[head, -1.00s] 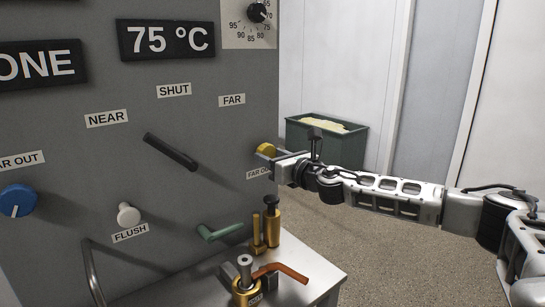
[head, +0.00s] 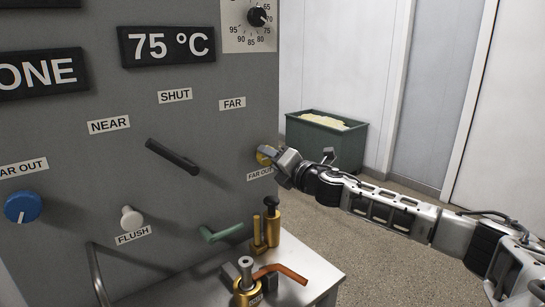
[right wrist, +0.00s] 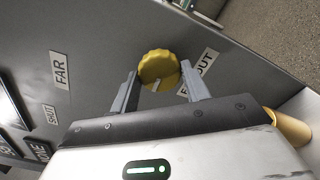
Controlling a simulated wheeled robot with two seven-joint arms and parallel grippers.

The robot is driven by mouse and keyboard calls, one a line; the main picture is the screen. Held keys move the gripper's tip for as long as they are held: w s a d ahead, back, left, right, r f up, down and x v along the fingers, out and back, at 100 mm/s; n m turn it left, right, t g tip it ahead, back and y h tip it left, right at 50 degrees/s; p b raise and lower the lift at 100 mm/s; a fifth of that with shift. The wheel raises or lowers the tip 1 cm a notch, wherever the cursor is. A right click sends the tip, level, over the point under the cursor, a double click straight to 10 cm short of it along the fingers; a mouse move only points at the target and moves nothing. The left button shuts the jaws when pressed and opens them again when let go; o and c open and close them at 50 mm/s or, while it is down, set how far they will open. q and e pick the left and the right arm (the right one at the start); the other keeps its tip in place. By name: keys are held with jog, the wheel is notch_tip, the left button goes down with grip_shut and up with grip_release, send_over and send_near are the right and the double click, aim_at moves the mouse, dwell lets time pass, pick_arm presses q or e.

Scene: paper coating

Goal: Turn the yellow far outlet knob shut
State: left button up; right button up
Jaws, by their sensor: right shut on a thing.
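The yellow far outlet knob (head: 264,155) is on the right part of the grey panel, above the FAR OUT label (head: 259,173). In the right wrist view the knob (right wrist: 158,70) shows a ribbed rim and a pale pointer mark, between the two fingers. My right gripper (head: 277,157) is at the knob, shut on it, and covers part of it in the head view. Its fingers (right wrist: 160,88) also show in the right wrist view. My left gripper is not in view.
A blue knob (head: 23,207), white FLUSH knob (head: 131,218) and black lever (head: 172,156) are on the panel. Below are a green handle (head: 222,232) and brass fittings with an orange lever (head: 281,272). A green bin (head: 327,139) stands behind.

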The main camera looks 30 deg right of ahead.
pick_arm(q)
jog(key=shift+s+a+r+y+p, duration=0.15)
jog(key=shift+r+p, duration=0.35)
jog(key=shift+p, duration=0.6)
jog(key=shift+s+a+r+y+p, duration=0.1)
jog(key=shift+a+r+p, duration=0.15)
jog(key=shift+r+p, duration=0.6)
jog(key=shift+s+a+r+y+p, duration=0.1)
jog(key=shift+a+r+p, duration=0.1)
jog(key=shift+p, duration=1.15)
pick_arm(e)
jog(key=shift+m, duration=9.1)
jog(key=o, duration=1)
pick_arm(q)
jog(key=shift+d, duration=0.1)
pick_arm(e)
jog(key=shift+s, duration=0.1)
